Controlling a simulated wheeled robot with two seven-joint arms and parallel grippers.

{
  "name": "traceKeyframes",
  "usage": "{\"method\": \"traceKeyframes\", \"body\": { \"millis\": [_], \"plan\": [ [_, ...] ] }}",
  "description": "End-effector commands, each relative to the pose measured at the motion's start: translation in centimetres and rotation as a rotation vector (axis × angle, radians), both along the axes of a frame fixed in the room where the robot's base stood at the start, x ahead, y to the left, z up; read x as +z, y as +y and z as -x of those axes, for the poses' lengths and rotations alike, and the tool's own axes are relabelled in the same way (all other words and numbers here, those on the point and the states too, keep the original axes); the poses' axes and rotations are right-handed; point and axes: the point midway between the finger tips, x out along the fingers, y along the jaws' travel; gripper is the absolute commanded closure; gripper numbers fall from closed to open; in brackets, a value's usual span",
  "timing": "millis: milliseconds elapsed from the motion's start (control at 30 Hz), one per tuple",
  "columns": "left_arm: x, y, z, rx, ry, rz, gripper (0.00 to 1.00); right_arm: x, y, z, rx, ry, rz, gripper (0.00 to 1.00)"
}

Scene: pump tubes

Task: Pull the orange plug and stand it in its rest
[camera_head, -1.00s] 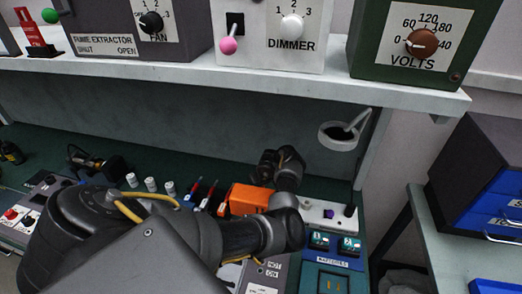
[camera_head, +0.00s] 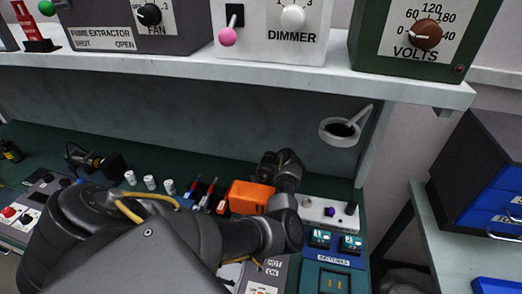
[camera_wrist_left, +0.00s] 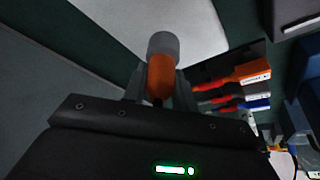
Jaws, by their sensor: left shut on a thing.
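In the left wrist view, the orange plug (camera_wrist_left: 161,78) has an orange body and a grey rounded end. My left gripper (camera_wrist_left: 158,92) is shut on its orange body, with one dark finger on each side. In the head view, my left arm comes in low from the left and my left gripper (camera_head: 278,165) is at the back of the green bench, behind the orange box. The plug is hidden in that view. I cannot tell whether the plug is free of its socket. I cannot identify its rest. My right gripper is not in view.
An orange box (camera_head: 250,198) and several red and blue handled tools (camera_head: 207,194) are close to my wrist. A white strip with a purple knob (camera_head: 329,212) lies to the right. A shelf (camera_head: 230,74) with control boxes spans above; a grey ring (camera_head: 340,131) hangs below it.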

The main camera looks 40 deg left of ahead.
Motion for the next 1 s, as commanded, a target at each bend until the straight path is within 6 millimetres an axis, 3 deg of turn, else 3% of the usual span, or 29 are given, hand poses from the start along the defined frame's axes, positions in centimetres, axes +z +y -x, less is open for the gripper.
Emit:
{"method": "traceKeyframes", "body": {
  "millis": [67, 100, 267, 633, 933, 1000],
  "plan": [
    [-0.3, 0.0, 0.0, 0.000, 0.000, 0.000, 1.00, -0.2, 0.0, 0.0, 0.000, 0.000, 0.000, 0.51],
    [-0.2, 0.0, 0.0, 0.001, 0.000, 0.000, 0.68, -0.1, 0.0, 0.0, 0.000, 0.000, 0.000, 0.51],
    [-0.2, 0.0, 0.0, 0.001, 0.000, 0.000, 0.47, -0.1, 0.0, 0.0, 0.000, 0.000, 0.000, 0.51],
    [0.4, 0.0, 0.0, 0.001, -0.001, -0.001, 0.47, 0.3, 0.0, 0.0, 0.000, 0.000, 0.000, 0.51],
    [4.2, 0.0, 0.0, 0.002, -0.002, 0.000, 0.47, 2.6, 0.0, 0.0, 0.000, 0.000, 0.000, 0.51],
    [2.7, 0.0, -0.1, 0.002, -0.003, -0.002, 0.47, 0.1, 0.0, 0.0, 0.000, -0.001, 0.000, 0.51]
  ]
}}
